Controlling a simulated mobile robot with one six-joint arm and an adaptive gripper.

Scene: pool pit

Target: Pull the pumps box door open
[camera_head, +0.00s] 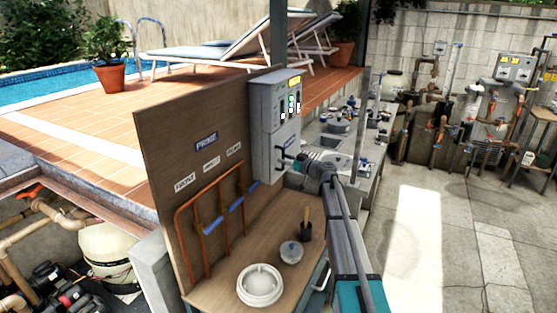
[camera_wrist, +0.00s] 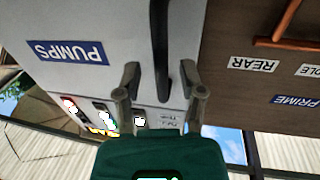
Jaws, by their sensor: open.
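The pumps box (camera_head: 265,125) is a grey cabinet on the wooden board. Its closed-looking front carries a blue PUMPS label (camera_head: 290,142), which appears upside down in the wrist view (camera_wrist: 68,52). A black bar handle (camera_wrist: 160,45) runs along the door. My gripper (camera_wrist: 164,78) is open, with one finger on each side of the handle's end; I cannot tell whether either finger touches it. In the head view my gripper (camera_head: 287,158) is at the lower front of the box, and my arm hides part of the bench behind it.
Open paving (camera_head: 430,240) lies to the right.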

